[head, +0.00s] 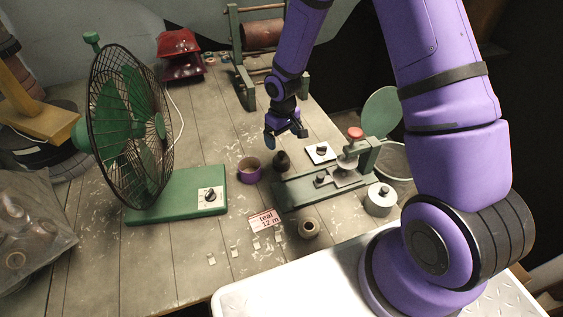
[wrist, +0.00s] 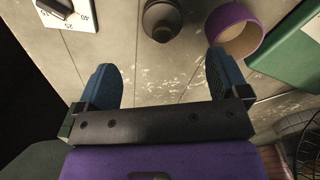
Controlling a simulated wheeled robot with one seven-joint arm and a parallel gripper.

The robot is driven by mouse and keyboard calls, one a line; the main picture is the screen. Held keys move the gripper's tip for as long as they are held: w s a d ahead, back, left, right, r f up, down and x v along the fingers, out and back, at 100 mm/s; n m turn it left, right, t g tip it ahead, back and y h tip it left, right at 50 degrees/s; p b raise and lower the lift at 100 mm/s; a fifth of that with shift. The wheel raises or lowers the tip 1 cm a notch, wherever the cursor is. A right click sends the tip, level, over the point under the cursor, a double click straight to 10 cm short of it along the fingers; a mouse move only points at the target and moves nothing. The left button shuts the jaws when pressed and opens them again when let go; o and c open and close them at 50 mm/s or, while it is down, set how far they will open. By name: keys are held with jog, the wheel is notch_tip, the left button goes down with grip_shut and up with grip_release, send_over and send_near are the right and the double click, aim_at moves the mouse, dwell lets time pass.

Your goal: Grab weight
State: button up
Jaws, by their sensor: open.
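A small dark weight (head: 282,161) with a narrower knob-like top stands on the wooden table. It also shows at the top of the wrist view (wrist: 161,20), partly cut off by the frame edge. My gripper (head: 285,137) is open and empty above the table, a little behind the weight in the head view. In the wrist view the blue fingers of my gripper (wrist: 162,65) are spread wide, with bare table between them. The weight lies beyond the fingertips, roughly in line with the gap, and is not touched.
A purple ring (head: 249,170) is left of the weight. A green fan (head: 130,130) stands left.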

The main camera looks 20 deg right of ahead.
aim_at(281, 159)
notch_tip(281, 159, down, 11)
jog(key=shift+w+a+f, duration=0.1)
jog(key=shift+a+f, duration=0.05)
jog(key=shift+f, duration=0.05)
dwell(0.6)
jog(key=c, duration=1.2)
jog(key=shift+r, duration=0.1)
jog(key=shift+c, duration=0.2)
